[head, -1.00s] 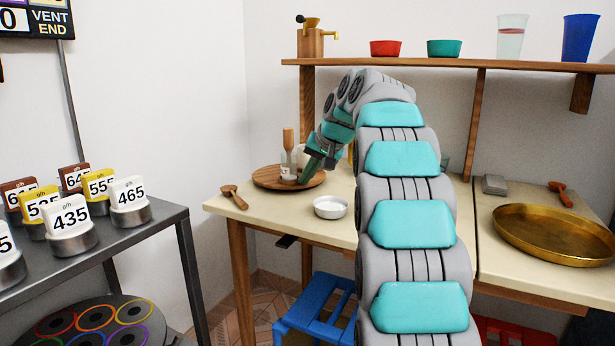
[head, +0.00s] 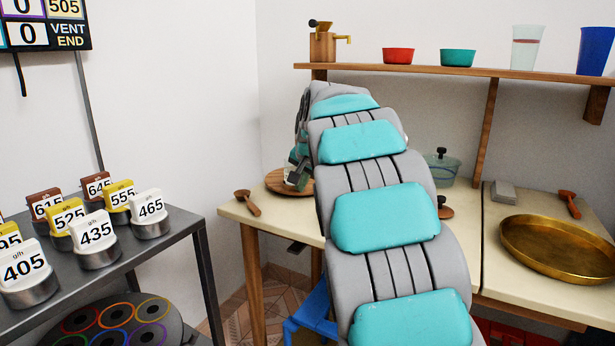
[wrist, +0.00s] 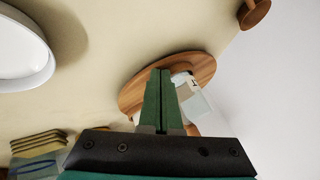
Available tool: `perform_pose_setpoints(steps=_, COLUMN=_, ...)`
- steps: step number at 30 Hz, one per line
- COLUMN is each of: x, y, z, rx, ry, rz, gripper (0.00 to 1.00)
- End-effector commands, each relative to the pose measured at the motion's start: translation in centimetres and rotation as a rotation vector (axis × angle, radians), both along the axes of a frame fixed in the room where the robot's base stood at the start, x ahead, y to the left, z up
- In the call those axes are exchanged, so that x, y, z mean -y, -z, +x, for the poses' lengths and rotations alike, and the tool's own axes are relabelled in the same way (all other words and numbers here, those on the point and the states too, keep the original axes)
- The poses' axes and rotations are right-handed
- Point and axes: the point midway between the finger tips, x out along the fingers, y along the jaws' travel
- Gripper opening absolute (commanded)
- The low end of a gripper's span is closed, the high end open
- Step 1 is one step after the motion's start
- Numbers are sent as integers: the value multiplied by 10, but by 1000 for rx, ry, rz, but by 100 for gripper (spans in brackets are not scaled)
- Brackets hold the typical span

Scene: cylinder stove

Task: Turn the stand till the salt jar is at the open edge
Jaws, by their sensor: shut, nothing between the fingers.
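The round wooden stand (head: 276,182) sits at the left end of the cream table, partly hidden behind my arm. It also shows in the wrist view (wrist: 137,92), tilted in the picture. A pale, clear-sided jar (wrist: 193,103) with a dark mark stands on it, just right of my fingers; I cannot tell whether it is the salt jar. My gripper (wrist: 161,72) is shut and empty, its green fingertips over the stand in the picture. Whether they touch it is unclear. Other things on the stand are mostly hidden by the gripper.
A wooden spoon (head: 247,202) lies left of the stand at the table edge. A white bowl (wrist: 20,48) shows in the wrist view. A lidded glass pot (head: 441,167) stands right of my arm. A brass tray (head: 560,248) lies further right. A shelf (head: 440,69) runs above.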

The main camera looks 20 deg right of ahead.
Motion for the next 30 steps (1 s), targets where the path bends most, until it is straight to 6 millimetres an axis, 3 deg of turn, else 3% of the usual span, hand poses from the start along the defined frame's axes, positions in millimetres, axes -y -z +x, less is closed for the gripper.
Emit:
perform_pose_setpoints(steps=12, x=-13, y=1, z=5, rx=-3, ry=16, rz=1, gripper=0)
perform_pose_setpoints(steps=30, x=-15, y=1, z=7, rx=-3, ry=15, rz=1, gripper=0)
